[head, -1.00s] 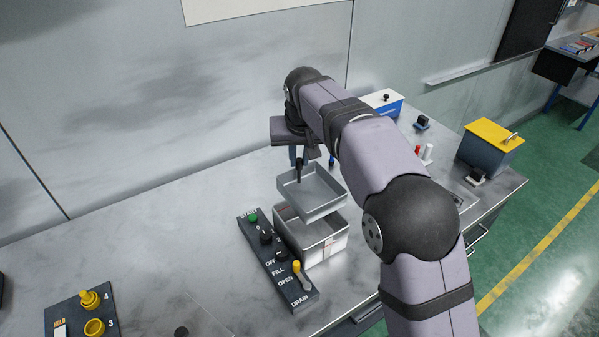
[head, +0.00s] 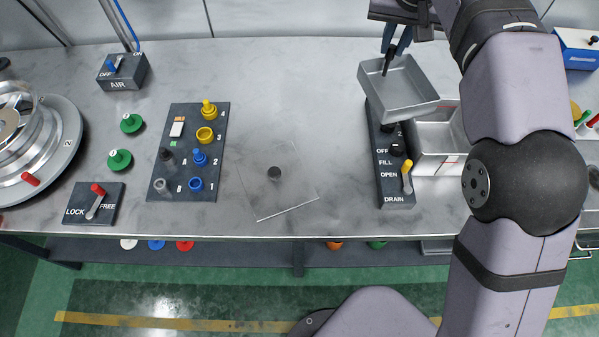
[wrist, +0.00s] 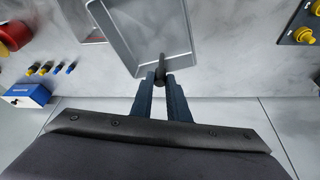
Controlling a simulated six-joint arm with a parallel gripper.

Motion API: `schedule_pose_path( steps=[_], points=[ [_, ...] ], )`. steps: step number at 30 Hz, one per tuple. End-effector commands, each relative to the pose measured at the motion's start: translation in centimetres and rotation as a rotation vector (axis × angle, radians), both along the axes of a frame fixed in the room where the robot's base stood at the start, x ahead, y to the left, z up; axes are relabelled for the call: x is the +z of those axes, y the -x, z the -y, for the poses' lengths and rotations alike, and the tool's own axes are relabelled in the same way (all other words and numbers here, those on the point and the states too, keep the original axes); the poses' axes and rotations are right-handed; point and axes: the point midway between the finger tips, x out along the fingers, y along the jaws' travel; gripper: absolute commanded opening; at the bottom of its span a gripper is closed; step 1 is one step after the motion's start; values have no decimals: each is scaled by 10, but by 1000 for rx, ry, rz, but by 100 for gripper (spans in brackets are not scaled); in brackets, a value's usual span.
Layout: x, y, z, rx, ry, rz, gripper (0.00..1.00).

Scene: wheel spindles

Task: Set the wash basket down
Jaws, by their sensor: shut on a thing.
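The wash basket (head: 402,88) is a grey open tray with an upright dark handle at its back edge. It hangs above the left part of the wash tank and the top of the control panel. My gripper (head: 393,50) is shut on the dark handle. The basket also shows in the wrist view (wrist: 140,30), where my gripper (wrist: 160,78) holds the handle between its two blue-grey fingers. The basket looks empty. The wash tank (head: 440,162) is a metal box on the bench, partly hidden by the basket and my arm.
The control panel (head: 396,195) with FILL and DRAIN labels stands left of the tank. A clear square mat (head: 285,195) with a dark knob lies mid-bench. A board of coloured fittings (head: 188,150) is further left. The bench between panel and board is mostly free.

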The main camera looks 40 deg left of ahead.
Motion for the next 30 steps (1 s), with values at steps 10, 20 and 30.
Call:
schedule_pose_path(
  steps=[10, 20, 30],
  points=[
    [-40, 120, -40, 216, 2, 1, 0],
    [-72, 136, -19, 193, 3, 0, 0],
    [-83, 134, -18, 127, 2, 2, 0]
  ],
)
